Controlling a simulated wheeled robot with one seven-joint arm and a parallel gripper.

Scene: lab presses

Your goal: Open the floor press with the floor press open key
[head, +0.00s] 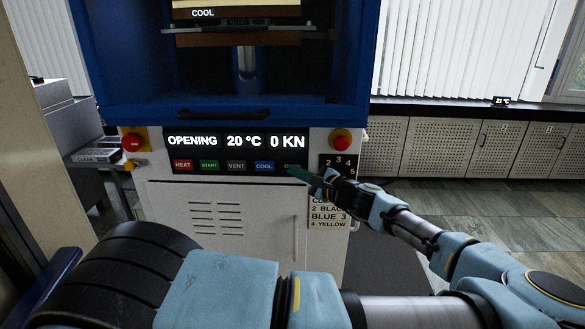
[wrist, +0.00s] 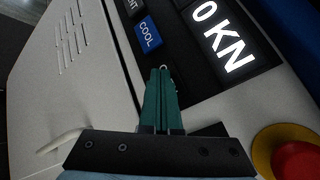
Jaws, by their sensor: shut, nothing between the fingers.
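The floor press (head: 215,215) is a blue and white machine. Its display (head: 222,141) reads OPENING, 20 °C and 0 KN, and the KN part also shows in the wrist view (wrist: 225,38). Below it is a row of keys. The open key (head: 288,166) is at the right end, dark and mostly hidden by my green fingertips. My gripper (head: 293,171) is shut and empty, with its tips at that key. In the wrist view the tips (wrist: 163,72) point at the dark key panel just past the COOL key; the open key is hidden there. I cannot tell whether they touch.
The HEAT (head: 183,165), START (head: 209,165), VENT (head: 236,166) and COOL (head: 264,167) keys lie left of the open key. Red stop buttons (head: 132,142) (head: 341,142) flank the panel. A number plate (head: 339,163) stands close right. Floor to the right is clear.

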